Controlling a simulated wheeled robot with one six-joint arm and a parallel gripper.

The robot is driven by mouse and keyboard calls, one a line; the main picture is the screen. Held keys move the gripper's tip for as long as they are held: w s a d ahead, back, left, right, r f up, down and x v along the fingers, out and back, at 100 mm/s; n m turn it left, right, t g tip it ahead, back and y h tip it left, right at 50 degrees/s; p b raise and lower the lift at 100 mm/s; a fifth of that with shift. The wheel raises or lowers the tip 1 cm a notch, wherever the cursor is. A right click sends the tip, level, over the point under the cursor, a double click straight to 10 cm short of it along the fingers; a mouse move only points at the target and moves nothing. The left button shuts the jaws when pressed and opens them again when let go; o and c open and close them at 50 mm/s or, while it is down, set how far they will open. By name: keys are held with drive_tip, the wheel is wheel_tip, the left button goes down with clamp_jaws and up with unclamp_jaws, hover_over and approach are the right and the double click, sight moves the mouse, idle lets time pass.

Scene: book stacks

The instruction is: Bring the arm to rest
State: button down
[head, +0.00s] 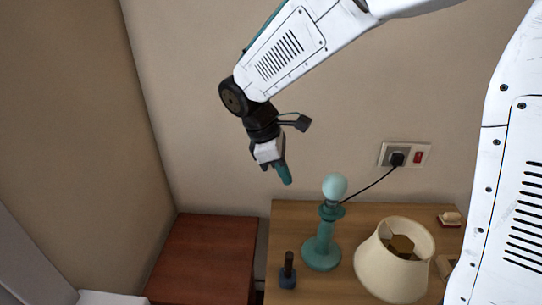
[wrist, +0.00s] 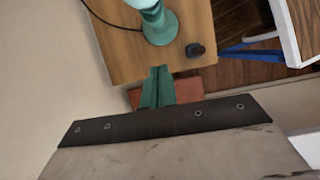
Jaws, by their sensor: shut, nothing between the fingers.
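My gripper (head: 285,173) hangs in the air in front of the wall, at the end of my raised white arm, pointing down. Its teal fingers are shut with nothing between them. In the wrist view the shut fingers (wrist: 158,82) show over the reddish-brown surface and the edge of the wooden table. The gripper is apart from everything, up and to the left of the teal lamp (head: 322,245) in the head view.
The lamp stands upright with a bare bulb on a wooden table (head: 345,285). A cream lampshade (head: 385,272) and a small dark object (head: 288,272) are beside it. A cord runs to a wall outlet (head: 404,155). A lower reddish-brown cabinet (head: 205,255) stands left.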

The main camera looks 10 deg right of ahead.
drive_tip(key=s+d+r+m+t+y, duration=0.1)
drive_tip(key=s+d+r+m, duration=0.1)
drive_tip(key=s+d+m, duration=0.2)
drive_tip(key=s+d+r+m+y, duration=0.1)
drive_tip(key=s+d+r+m, duration=0.2)
drive_tip(key=s, duration=0.8)
drive_tip(key=s+d+r+m+t+y, duration=0.1)
drive_tip(key=s+d+r+m+y, duration=0.1)
drive_tip(key=s+d+m, duration=0.3)
drive_tip(key=s+m, duration=0.2)
drive_tip(key=shift+s+r+m+t, duration=0.2)
drive_tip(key=shift+r+m+t, duration=0.05)
drive_tip(key=shift+m+t, duration=0.05)
